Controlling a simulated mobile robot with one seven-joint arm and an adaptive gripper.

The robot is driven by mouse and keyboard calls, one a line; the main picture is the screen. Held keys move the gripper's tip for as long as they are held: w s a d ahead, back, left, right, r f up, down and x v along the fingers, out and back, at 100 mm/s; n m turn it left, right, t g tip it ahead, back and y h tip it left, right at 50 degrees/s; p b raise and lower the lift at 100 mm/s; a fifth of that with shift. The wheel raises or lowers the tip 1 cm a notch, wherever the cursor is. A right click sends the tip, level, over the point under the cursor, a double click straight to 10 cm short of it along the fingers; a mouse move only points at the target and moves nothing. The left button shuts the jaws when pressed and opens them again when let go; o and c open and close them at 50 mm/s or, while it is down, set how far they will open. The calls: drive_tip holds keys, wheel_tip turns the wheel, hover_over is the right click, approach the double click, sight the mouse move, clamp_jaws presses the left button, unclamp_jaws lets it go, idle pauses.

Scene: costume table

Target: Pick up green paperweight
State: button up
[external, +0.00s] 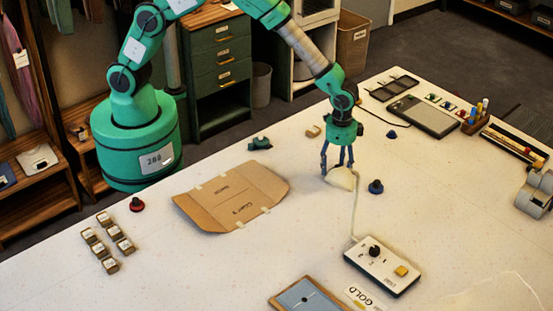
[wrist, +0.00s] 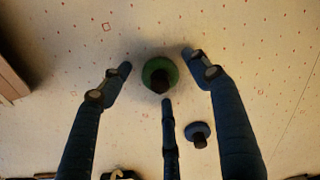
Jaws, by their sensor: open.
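The green paperweight (wrist: 151,68) is a round green disc with a dark knob, seen from above in the wrist view. It lies between the spread fingertips of my gripper (wrist: 163,78), with bare table showing between it and the side fingers. The middle finger's tip comes close to its lower edge; I cannot tell if they touch. In the external view my gripper (external: 338,168) points down, open, low over the table. I cannot make out the green paperweight there; the fingers or a cream object (external: 342,180) may hide it.
A blue paperweight (external: 375,187) stands close to the right of my gripper; it also shows in the wrist view (wrist: 199,132). A cable runs from the cream object to a control box (external: 382,264). Flat cardboard (external: 226,199) lies left. Bare table lies front right.

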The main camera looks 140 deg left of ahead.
sight(337, 166)
idle(0.3)
drive_tip(key=c, duration=1.5)
drive_tip(key=shift+o, duration=0.2)
drive_tip(key=shift+r, duration=0.15)
drive_tip(key=shift+r, duration=0.5)
drive_tip(key=shift+s+d+r, duration=0.1)
drive_tip(key=shift+r, duration=0.55)
drive_tip(key=shift+s+d+r, duration=0.1)
drive_tip(key=shift+r, duration=0.5)
drive_tip(key=s+d, duration=0.2)
drive_tip(key=s, duration=0.2)
drive_tip(key=s+d+r, duration=0.1)
drive_tip(key=s+d, duration=0.2)
drive_tip(key=s, duration=0.2)
drive_tip(key=s+d+p, duration=0.1)
drive_tip(key=s+d, duration=0.2)
drive_tip(key=s, duration=0.1)
drive_tip(key=shift+s+r, duration=0.15)
